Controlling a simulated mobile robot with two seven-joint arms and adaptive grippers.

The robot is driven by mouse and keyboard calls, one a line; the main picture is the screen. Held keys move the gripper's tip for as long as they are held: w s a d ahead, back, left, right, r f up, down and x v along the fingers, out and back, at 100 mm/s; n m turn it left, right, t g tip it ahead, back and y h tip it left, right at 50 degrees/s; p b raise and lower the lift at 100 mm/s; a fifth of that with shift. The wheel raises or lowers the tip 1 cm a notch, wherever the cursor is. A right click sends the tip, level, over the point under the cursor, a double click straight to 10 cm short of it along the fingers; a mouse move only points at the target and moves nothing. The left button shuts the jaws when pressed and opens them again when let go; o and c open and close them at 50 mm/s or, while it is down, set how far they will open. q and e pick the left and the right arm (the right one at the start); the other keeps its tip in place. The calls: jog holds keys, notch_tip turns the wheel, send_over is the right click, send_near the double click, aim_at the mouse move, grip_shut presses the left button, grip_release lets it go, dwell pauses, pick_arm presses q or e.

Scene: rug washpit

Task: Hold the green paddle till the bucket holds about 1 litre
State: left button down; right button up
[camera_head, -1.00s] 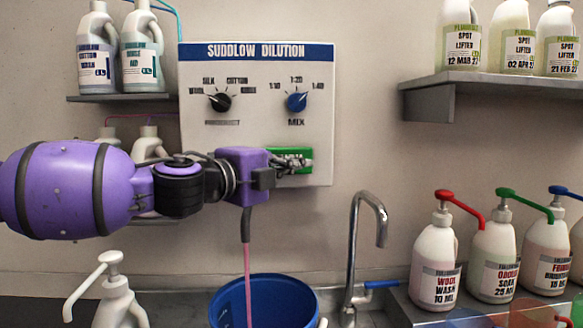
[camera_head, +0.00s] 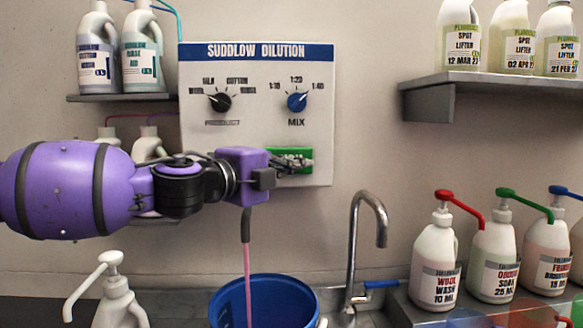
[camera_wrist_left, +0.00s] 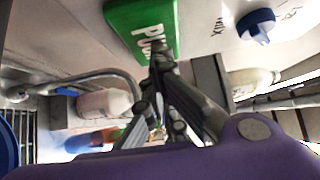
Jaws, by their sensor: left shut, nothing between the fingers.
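The green paddle (camera_head: 303,154) is on the lower front of the white Suddlow Dilution panel (camera_head: 265,66). My left gripper (camera_head: 290,163) is shut with nothing between its fingers, its tips against the paddle. In the left wrist view the paddle (camera_wrist_left: 140,28) shows large and green above the fingers (camera_wrist_left: 160,60), its lettering partly visible. Pink liquid (camera_head: 248,285) runs from a dark hose (camera_head: 245,225) below the panel into the blue bucket (camera_head: 270,283). The bucket's liquid level is hidden. My right gripper is out of view.
A tap (camera_head: 368,235) stands right of the bucket. Pump bottles (camera_head: 437,265) line the right ledge; a white pump bottle (camera_head: 115,300) stands at lower left. The panel has a black knob (camera_head: 220,102) and a blue mix knob (camera_head: 297,102). Bottles stand on wall shelves.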

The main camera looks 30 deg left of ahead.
pick_arm(q)
jog(key=shift+w+a+f, duration=0.15)
jog(key=shift+a, duration=0.2)
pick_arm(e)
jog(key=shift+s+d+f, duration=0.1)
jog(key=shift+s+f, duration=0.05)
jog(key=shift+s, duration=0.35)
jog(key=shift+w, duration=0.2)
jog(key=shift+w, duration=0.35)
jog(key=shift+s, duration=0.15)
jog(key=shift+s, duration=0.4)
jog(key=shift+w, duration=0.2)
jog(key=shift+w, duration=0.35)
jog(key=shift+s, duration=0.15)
